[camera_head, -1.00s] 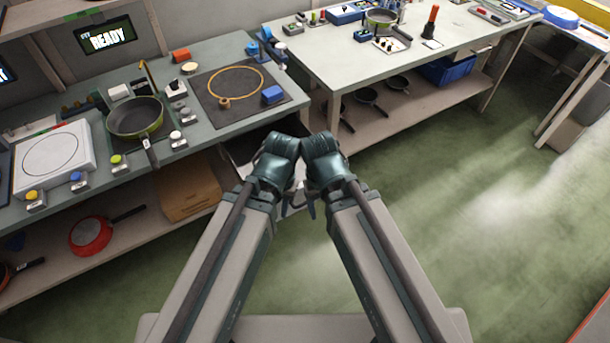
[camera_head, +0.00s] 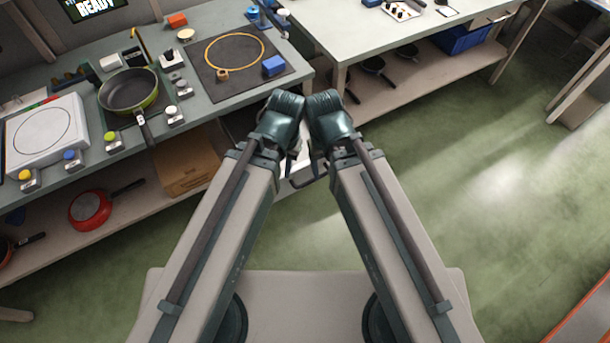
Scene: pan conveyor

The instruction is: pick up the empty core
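No thing in view is clearly the empty core. A small orange-brown ring (camera_head: 222,73) lies on the dark mat (camera_head: 200,70) on the left bench, at the lower left of a large yellow loop (camera_head: 236,38); I cannot tell whether it is the core. My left gripper (camera_head: 293,165) and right gripper (camera_head: 314,167) hang close together at the picture's centre, off the bench's front edge and away from the mat. My wrists mostly hide the fingers, so their opening does not show.
The left bench (camera_head: 215,112) also holds a blue block (camera_head: 273,66), a green-rimmed pan (camera_head: 130,91), a white plate unit (camera_head: 47,135) and several button boxes. A cardboard box (camera_head: 188,165) and a red pan (camera_head: 89,210) sit on its lower shelf. Green floor (camera_head: 440,200) at right is clear.

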